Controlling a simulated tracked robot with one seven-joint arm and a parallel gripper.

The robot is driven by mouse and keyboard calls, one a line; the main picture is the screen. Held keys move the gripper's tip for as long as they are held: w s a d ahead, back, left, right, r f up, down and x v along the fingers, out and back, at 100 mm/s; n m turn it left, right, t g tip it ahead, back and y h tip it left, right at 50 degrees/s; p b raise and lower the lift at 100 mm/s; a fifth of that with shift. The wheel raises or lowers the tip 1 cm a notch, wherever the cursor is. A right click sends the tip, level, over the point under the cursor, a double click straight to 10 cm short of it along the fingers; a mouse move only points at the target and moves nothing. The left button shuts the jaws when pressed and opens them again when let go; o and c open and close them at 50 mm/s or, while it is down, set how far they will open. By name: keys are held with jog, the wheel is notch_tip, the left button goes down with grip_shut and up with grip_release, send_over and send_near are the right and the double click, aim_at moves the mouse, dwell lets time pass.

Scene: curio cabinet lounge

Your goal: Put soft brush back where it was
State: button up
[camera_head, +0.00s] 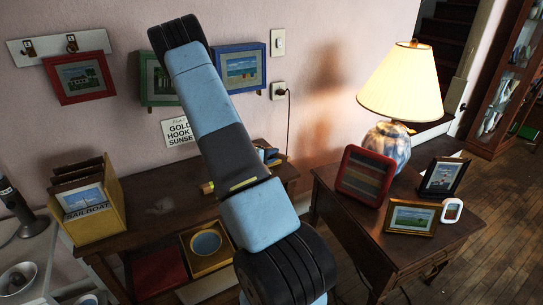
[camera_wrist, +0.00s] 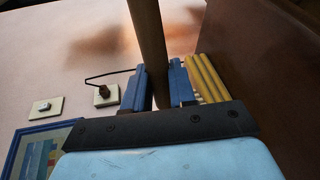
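My gripper (camera_wrist: 160,80) shows in the wrist view with its two blue fingers on either side of a long brown rod. The fingers look closed on it. The rod looks like the wooden handle of the soft brush (camera_wrist: 148,30); its far end runs out of the picture and no bristles show. In the head view my gripper (camera_head: 269,156) is low over the back right of the brown wall table (camera_head: 150,212), mostly behind my arm, and the brush cannot be made out there. A yellow ribbed thing (camera_wrist: 207,80) lies close beside one finger in the wrist view.
A yellow box of cards (camera_head: 100,222) stands on the table's left. A tray with a blue bowl (camera_head: 191,258) is below. Right, a side table (camera_head: 372,238) bears a lamp (camera_head: 402,90), red-framed panel (camera_head: 365,175) and small frames. The wall with an outlet (camera_head: 278,91) is close behind.

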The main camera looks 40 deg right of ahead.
jog(key=o, duration=0.6)
jog(key=shift+c, duration=0.2)
